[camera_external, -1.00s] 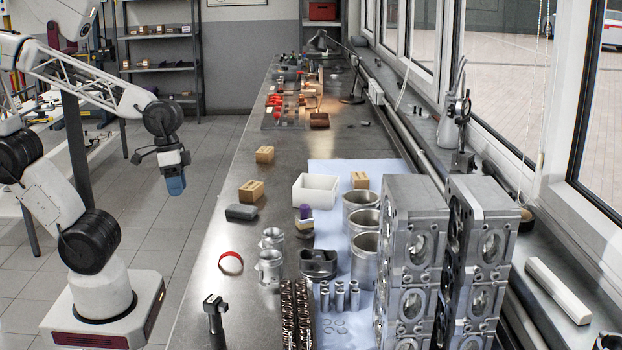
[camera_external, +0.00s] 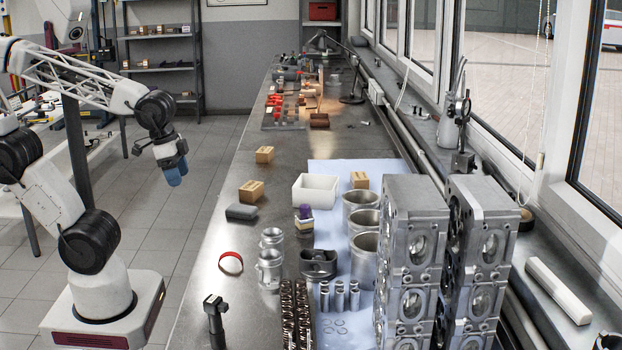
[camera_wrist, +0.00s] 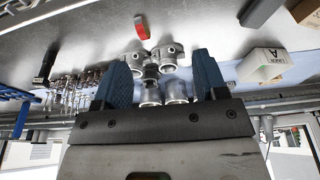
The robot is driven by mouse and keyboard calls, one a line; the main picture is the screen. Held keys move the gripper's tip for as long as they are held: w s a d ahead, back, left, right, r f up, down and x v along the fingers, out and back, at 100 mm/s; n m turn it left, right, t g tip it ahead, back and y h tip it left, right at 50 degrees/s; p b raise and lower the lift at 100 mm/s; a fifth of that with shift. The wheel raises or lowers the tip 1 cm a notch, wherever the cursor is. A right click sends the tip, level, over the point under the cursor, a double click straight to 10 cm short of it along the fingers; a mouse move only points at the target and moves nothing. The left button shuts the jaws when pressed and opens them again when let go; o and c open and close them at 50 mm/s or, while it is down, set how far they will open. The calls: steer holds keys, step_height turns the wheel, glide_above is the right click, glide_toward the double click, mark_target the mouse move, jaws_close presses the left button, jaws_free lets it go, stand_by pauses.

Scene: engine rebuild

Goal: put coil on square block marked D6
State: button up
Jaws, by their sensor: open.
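My gripper (camera_external: 177,174) hangs over the floor left of the bench, fingers pointing down. In the wrist view its two blue fingers stand apart with nothing held between them (camera_wrist: 160,62). I see no surely recognisable coil; a small purple piece (camera_external: 304,210) rests on a pale block (camera_external: 304,224) near the bench middle. Wooden blocks stand at the left edge (camera_external: 251,191), farther back (camera_external: 264,154) and beside the white bin (camera_external: 360,180). Their marks are too small to read, so D6 cannot be picked out.
A white bin (camera_external: 315,191), metal cylinders (camera_external: 364,256), a piston (camera_external: 318,263) and tall engine blocks (camera_external: 412,235) crowd the bench's right side. A red band (camera_external: 231,262) and dark box (camera_external: 241,212) lie nearer the left edge. Bare bench lies between the wooden blocks.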

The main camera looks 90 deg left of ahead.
steer(key=w+d+f+m+t+h, duration=0.25)
steer(key=w+d+m+t, duration=0.2)
steer(key=w+d, duration=0.65)
steer(key=w+d+f+m+t+h, duration=0.25)
steer(key=w+d+m+t, duration=0.2)
steer(key=w+d, duration=0.65)
steer(key=s+d+r+t+h, duration=0.15)
steer(key=d+r+h, duration=0.3)
steer(key=d, duration=0.95)
steer(key=d+r+t+h, duration=0.25)
steer(key=d+r, duration=0.25)
steer(key=d, duration=0.9)
steer(key=s+a+f+n+y, duration=0.2)
steer(key=s+a+f, duration=0.4)
steer(key=f, duration=0.2)
steer(key=s+a+f+n+t+y, duration=0.1)
steer(key=s+a+f+n+y, duration=0.1)
steer(key=s+a+f, duration=0.4)
step_height(320, 180, down, 2)
steer(key=shift+s+a+f+n+y, duration=0.3)
steer(key=shift+a+n+y, duration=0.15)
steer(key=shift+y, duration=0.25)
